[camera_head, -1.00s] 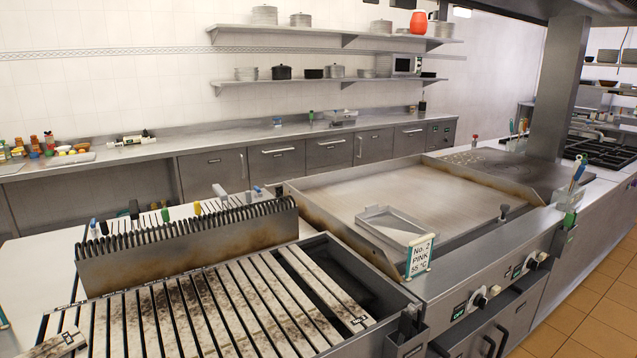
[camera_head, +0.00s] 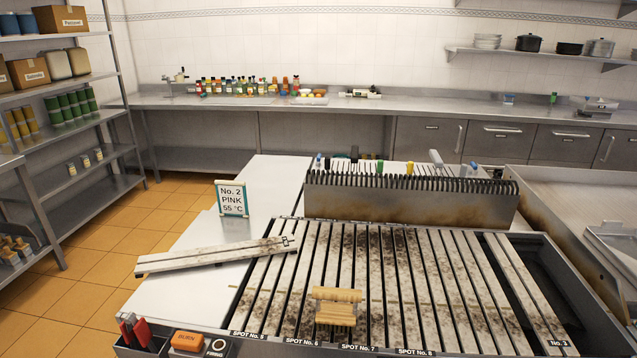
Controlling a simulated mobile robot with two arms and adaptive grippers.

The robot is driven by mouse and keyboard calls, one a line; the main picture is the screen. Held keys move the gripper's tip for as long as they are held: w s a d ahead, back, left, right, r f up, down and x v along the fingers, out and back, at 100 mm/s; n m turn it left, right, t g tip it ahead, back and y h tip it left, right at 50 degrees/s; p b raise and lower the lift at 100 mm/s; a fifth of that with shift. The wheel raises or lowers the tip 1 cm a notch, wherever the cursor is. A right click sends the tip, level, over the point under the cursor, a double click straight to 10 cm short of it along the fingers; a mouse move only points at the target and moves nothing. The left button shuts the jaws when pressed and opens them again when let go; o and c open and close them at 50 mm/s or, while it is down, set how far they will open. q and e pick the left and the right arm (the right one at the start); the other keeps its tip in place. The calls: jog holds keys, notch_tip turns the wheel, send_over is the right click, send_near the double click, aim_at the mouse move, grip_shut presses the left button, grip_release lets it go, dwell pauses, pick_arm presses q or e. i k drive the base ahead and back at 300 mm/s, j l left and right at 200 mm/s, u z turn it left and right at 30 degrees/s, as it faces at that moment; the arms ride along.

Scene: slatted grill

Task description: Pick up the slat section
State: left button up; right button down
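A loose mottled grey-white slat section (camera_head: 202,259) lies slanted at the left side of the slatted grill (camera_head: 447,352). Its right end, with a small dark label, rests over the grill's upper left corner. Its left end reaches over the white counter (camera_head: 185,297). A long seam runs along it; I cannot tell whether it is one piece or two. Another slat (camera_head: 522,290), labelled No. 3, lies at the grill's right side beside a dark open gap. Neither gripper is in view.
A yellowish wooden block-like tool (camera_head: 337,305) sits on the slats. A "No. 2 PINK 55 °C" sign (camera_head: 231,198) stands behind the loose slat. A tall ridged metal guard (camera_head: 410,200) lines the grill's back. A tool bin (camera_head: 140,345) is at the front left. Shelving (camera_head: 120,140) stands far left.

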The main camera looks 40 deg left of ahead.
aim_at(217, 255)
jog(key=u, duration=1.9)
